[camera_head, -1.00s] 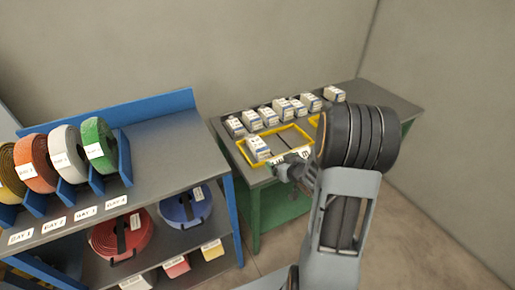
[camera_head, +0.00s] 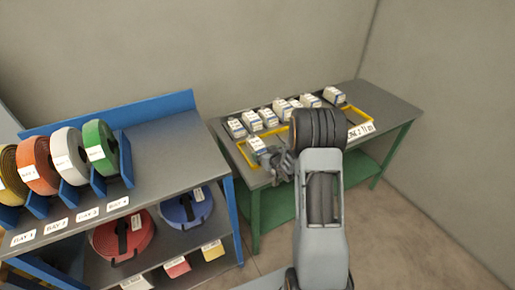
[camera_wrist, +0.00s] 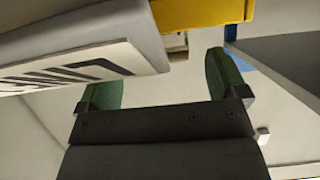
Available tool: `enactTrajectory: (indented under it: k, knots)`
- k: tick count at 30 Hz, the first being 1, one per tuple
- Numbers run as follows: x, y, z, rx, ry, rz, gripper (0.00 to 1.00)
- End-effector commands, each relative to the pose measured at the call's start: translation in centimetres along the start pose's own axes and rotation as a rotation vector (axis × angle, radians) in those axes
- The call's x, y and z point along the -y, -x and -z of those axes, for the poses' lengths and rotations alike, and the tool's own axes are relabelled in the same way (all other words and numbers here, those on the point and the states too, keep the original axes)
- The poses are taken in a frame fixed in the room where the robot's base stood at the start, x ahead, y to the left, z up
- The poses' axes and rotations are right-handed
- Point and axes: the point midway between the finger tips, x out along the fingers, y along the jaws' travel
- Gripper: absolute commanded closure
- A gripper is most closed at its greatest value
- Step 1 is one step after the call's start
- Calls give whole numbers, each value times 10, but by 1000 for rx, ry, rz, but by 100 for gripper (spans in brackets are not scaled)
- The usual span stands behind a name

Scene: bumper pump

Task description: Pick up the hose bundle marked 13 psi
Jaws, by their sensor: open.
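Coiled hose bundles stand upright in a row on the blue-framed shelf at left in the head view: yellow (camera_head: 10,177), orange (camera_head: 38,166), white (camera_head: 70,156) and green (camera_head: 100,147). A red coil (camera_head: 108,243) and a blue coil (camera_head: 176,211) lie on its lower shelf. Tags on the coils are too small to read, so I cannot tell which is marked 13 psi. My gripper (camera_head: 275,162) is at the front left edge of the green-legged table. In the wrist view its green-padded fingers (camera_wrist: 164,84) are apart with no hose between them.
The green-legged table (camera_head: 388,108) holds several white boxes (camera_head: 270,118) and yellow frames (camera_head: 352,114). One box (camera_head: 258,145) is close to my gripper. In the wrist view a yellow edge (camera_wrist: 200,13) and a lettered plate (camera_wrist: 70,75) are close to the fingers.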

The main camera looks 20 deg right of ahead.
Motion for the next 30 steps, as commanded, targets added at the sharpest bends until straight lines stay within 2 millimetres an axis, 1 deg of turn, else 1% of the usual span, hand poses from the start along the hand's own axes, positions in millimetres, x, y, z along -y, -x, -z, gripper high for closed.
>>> enactTrajectory:
  k: [1,4,12,30]
  knots:
    - [0,-5,0,1,-1,1,8]
    - [0,-10,-1,2,-1,-1,8]
    - [0,-11,-1,1,-1,-1,9]
    - [0,-11,0,1,-1,-1,67]
